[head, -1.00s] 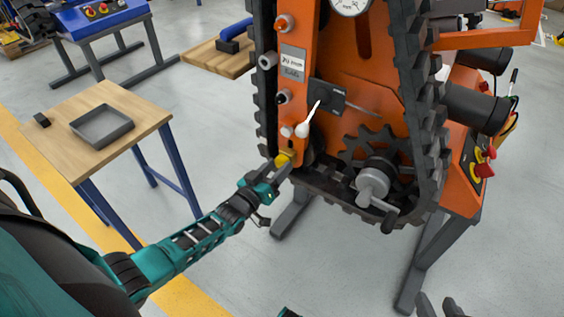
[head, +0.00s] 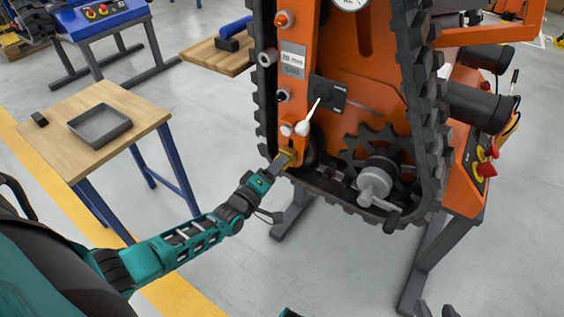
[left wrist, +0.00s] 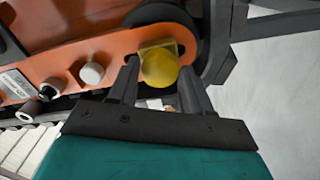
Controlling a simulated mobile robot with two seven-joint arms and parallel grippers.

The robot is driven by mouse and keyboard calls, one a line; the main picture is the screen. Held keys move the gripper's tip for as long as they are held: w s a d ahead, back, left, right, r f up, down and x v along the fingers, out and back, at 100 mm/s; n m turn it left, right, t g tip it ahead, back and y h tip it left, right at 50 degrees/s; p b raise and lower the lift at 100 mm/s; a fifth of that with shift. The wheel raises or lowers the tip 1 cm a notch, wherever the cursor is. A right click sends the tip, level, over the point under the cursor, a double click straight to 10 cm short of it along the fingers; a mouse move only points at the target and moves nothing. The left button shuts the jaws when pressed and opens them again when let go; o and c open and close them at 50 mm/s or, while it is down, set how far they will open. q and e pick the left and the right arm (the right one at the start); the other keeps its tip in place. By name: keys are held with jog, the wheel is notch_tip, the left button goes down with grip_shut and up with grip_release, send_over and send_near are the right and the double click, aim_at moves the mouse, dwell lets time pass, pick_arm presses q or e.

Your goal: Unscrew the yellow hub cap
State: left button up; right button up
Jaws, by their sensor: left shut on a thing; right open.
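The yellow hub cap (head: 290,153) sits low on the orange side plate of the tracked carrier, at the track's lower left corner. In the left wrist view the cap (left wrist: 159,68) is a round yellow knob in front of a squarish yellow part. My left gripper (head: 284,161) reaches it from the lower left. In the left wrist view my left gripper (left wrist: 158,78) has one finger on each side of the cap and is shut on it. My right gripper (head: 438,310) shows only as dark fingertips at the bottom edge, open, mostly cut off.
The black track (head: 262,110) and a crank handle (head: 375,185) are close by. A wooden table (head: 60,135) with a grey tray (head: 99,142) stands left. Floor below is clear.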

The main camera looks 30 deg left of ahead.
pick_arm(q)
jog(key=n+b, duration=0.1)
jog(key=n, duration=0.8)
jog(key=shift+w+r+n+b, duration=0.1)
jog(key=shift+n+b, duration=0.3)
jog(key=o, duration=0.8)
jog(key=shift+o, duration=0.2)
